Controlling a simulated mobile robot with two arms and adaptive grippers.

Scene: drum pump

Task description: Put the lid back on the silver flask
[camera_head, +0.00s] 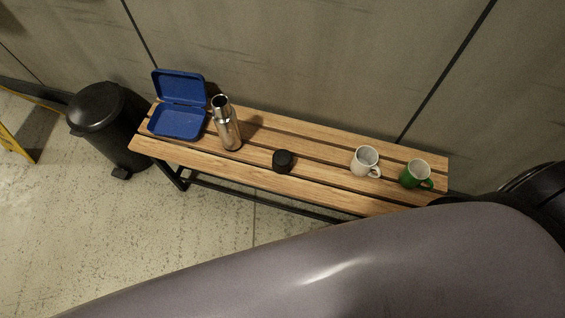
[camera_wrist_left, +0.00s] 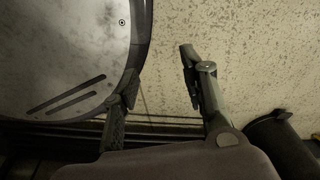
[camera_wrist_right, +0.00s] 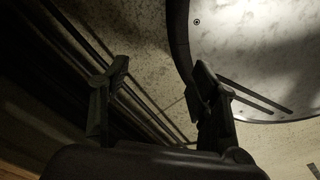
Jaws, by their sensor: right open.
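The silver flask (camera_head: 227,124) stands upright and uncapped on the wooden bench, beside the blue box. A black lid (camera_head: 283,161) lies on the bench to the right of the flask, apart from it. My left gripper (camera_wrist_left: 160,75) is open in the left wrist view, with no object between its fingers. My right gripper (camera_wrist_right: 158,78) is open and empty in the right wrist view. Neither wrist view shows the flask or the lid. My grippers' fingers cannot be made out in the head view, where a large grey part of my arm crosses the front.
The slatted bench (camera_head: 330,179) stands along the wall. An open blue box (camera_head: 178,121) is at its left end. A white mug (camera_head: 365,161) and a green mug (camera_head: 415,174) stand at its right. A black bin (camera_head: 108,125) is left of the bench.

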